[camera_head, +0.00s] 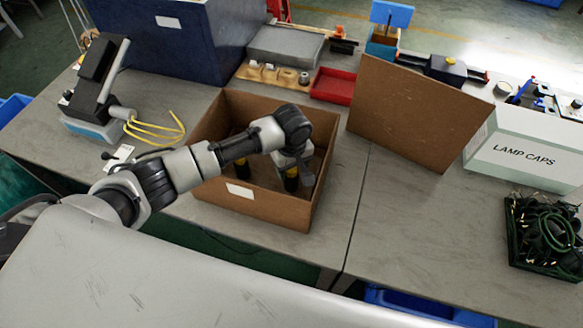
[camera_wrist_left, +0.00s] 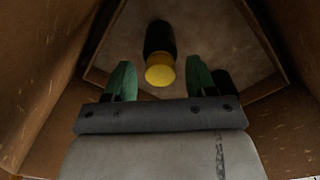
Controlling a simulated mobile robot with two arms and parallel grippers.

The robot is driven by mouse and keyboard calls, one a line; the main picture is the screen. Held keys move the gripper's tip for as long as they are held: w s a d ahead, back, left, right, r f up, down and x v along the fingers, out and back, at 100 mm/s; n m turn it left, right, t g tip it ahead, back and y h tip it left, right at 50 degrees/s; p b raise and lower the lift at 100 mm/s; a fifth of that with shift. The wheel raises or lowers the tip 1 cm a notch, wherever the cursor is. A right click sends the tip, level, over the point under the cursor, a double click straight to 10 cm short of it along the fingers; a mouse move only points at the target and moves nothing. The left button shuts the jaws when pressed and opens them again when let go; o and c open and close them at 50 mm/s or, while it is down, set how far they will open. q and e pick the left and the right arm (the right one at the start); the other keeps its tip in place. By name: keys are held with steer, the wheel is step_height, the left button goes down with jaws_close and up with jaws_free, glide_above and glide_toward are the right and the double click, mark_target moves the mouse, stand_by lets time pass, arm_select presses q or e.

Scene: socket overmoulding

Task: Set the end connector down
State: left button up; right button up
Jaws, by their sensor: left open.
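The end connector (camera_wrist_left: 160,48), black with a yellow end, lies or stands on the floor of the cardboard box (camera_head: 262,215); I cannot tell which. My left gripper (camera_wrist_left: 159,66) is inside the box. Its two green fingers are apart on either side of the connector's yellow end, with visible gaps. In the head view, the gripper (camera_head: 293,176) points down near the box's right side. My right gripper is not in view.
A brown board (camera_head: 415,115) leans right of the box. A white LAMP CAPS box (camera_head: 525,150) and a crate of dark cables (camera_head: 545,235) stand further right. A red tray (camera_head: 333,86) is behind. Box walls surround the gripper closely. The table between box and cable crate is clear.

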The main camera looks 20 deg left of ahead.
arm_select(q)
step_height(320, 180, up, 11)
steer(key=shift+r, duration=0.15)
stand_by(0.5)
